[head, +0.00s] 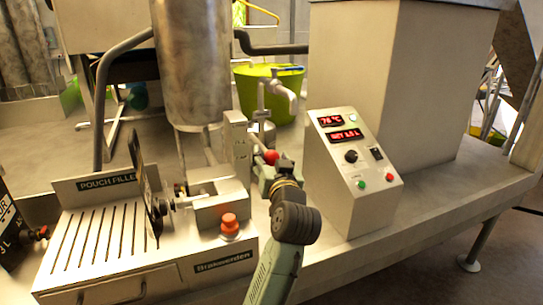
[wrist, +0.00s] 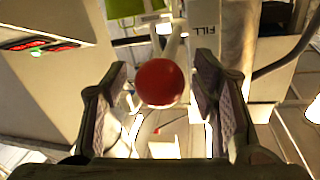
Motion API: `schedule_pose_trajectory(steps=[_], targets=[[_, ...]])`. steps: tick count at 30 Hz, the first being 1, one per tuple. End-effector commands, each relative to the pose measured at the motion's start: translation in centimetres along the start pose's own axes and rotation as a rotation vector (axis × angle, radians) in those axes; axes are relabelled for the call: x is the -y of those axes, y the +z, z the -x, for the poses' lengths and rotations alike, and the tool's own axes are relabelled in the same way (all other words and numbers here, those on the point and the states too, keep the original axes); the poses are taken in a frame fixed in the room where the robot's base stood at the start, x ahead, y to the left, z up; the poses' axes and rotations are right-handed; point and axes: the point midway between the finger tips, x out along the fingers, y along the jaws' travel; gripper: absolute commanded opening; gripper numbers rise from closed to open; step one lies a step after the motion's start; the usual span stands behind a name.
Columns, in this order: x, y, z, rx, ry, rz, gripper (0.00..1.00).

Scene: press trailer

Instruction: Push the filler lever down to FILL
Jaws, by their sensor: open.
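The filler lever ends in a red ball knob (head: 271,157), beside the upright post (head: 236,145) of the pouch filler. In the wrist view the red knob (wrist: 160,82) sits between the two fingers of my gripper (wrist: 163,72), with a gap on each side. A light rod runs behind the knob. The word FILL (wrist: 208,30) shows upside down on the post, right of the knob. In the head view my gripper (head: 266,172) is at the knob, and my arm partly hides that area.
A control box (head: 352,175) with red displays and buttons stands close to the right of my arm. The slotted pouch filler tray (head: 100,238) and a red button (head: 229,222) lie to the left. A steel tank (head: 192,65) and a green tub (head: 280,95) stand behind.

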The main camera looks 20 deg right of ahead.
Motion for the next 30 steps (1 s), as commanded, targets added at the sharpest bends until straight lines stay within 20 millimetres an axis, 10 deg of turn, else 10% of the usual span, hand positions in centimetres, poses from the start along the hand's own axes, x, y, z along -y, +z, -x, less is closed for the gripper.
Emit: schedule_pose_trajectory(steps=[8,30], targets=[[-0.01,0.0,-0.11,-0.001,0.001,0.0,0.53],[0.0,0.01,-0.08,-0.001,0.0,0.0,0.04]])
